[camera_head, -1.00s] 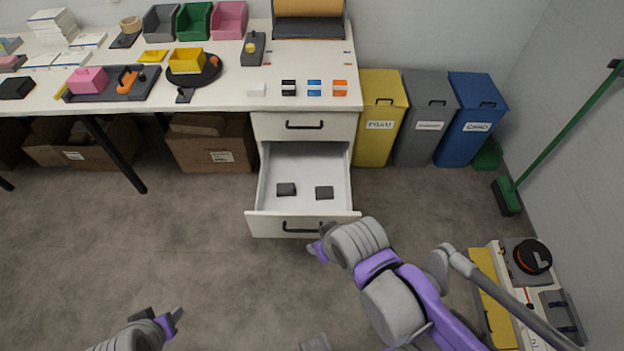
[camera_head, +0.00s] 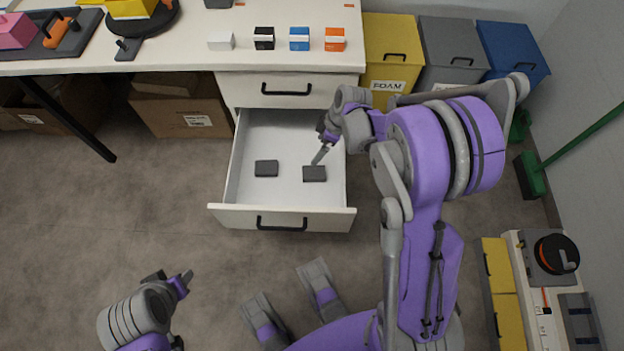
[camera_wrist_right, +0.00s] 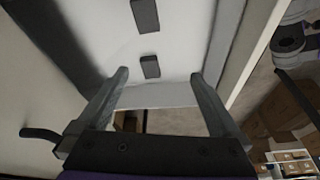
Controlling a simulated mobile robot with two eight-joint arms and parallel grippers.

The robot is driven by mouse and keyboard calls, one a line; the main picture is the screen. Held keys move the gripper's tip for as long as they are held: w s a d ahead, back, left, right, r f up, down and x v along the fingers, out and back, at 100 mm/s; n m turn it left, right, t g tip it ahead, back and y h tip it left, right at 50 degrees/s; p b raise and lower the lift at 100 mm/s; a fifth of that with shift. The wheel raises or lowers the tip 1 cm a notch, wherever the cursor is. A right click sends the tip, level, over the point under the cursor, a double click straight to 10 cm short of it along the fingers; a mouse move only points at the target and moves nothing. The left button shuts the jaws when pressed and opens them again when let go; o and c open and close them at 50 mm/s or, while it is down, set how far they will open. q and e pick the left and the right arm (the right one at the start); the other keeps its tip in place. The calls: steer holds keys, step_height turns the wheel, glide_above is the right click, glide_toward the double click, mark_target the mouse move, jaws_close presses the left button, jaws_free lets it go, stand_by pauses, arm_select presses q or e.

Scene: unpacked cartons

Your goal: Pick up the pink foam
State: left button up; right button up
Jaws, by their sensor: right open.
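A pink block (camera_head: 14,31) sits at the left end of the desk, on a dark tray, partly cut off by the picture edge. I cannot tell whether it is foam. My right gripper (camera_head: 321,154) is over the open drawer (camera_head: 285,217), by the right one of two dark grey blocks (camera_head: 314,174). In the right wrist view the right gripper (camera_wrist_right: 159,78) is open, with nothing between its fingers. Both dark blocks (camera_wrist_right: 150,66) lie beyond the fingertips there. My left gripper (camera_head: 172,281) is over the floor at the lower left, far from the desk; its jaw gap is unclear.
A yellow FOAM bin (camera_head: 389,42) stands right of the drawers. Cartons (camera_head: 170,110) lie under the desk. Floor at left is clear.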

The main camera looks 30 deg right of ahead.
steer(key=w+d+f+n+y+b, duration=0.1)
steer(key=d+f+b, duration=0.15)
steer(key=f, duration=0.45)
steer(key=w+d+f+n+b, duration=0.1)
steer(key=w+d+f+n, duration=0.15)
steer(key=f, duration=0.35)
steer(key=b, duration=0.1)
glide_above(315, 172)
steer(key=d, duration=0.2)
steer(key=f, duration=0.6)
steer(key=shift+s+d, duration=0.1)
steer(key=shift+s, duration=0.15)
steer(key=shift+m, duration=0.25)
steer(key=b+x, duration=0.1)
steer(key=x, duration=0.4)
steer(key=shift+s+a+b, duration=0.2)
steer(key=shift+a+b, duration=0.05)
steer(key=shift+b, duration=0.1)
arm_select(q)
step_height(315, 172, down, 9)
steer(key=w, duration=0.1)
steer(key=shift+d+r, duration=0.1)
arm_select(e)
steer(key=shift+c, duration=0.2)
steer(key=c, duration=1.2)
steer(key=shift+r, duration=0.15)
